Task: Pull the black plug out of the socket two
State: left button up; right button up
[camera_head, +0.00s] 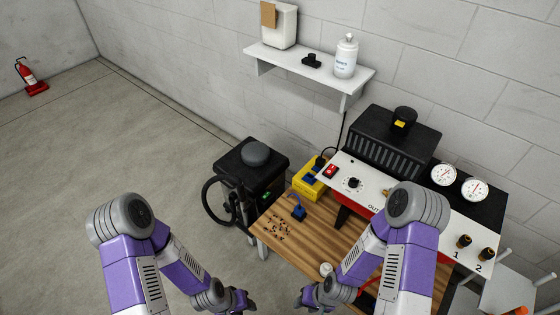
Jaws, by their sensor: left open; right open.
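The white front panel (375,195) of the welder carries two dark fittings at its lower right, above the printed numbers 1 and 2. The black plug at socket two (487,254) is the right one, above the number 2; the similar fitting at socket one (464,241) is to its left. The socket openings are hidden. My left gripper (244,303) is open and empty at the bottom edge, far left of the panel. My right gripper (304,299) is open, low before the table's front edge, also well left of the plug. Neither touches a fitting.
The wooden table (310,235) holds a yellow box (308,182), a small blue object (298,212) and scattered small bits. A black stool-like unit (255,153) stands left.

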aim_at(299, 210)
jog(key=u, duration=1.25)
jog(key=i, duration=1.15)
jog(key=z, duration=2.65)
jog(key=i, duration=0.55)
